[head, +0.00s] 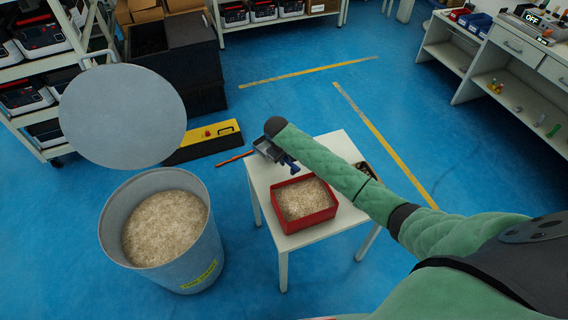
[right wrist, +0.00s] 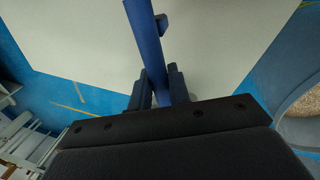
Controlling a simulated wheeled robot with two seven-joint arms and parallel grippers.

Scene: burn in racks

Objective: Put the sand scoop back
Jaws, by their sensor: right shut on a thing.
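My right gripper (head: 288,162) is above the back left part of the small white table. It is shut on a blue handle, which I take to be the sand scoop (right wrist: 145,40). In the right wrist view the blue shaft runs up from between the dark fingers (right wrist: 158,90), with a small blue piece beside it. The scoop's bowl cannot be made out. A large grey bin (head: 110,232) holding sand stands left of the table, its round lid (head: 122,115) raised. My left gripper is not in view.
A red box (head: 306,219) of sand stands on the white table (head: 262,200). A small dark container (head: 367,169) is partly behind my right arm. An orange-red stick (head: 235,158) shows left of the table. A yellow and black case (head: 205,141) lies behind. Blue floor behind the table is clear.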

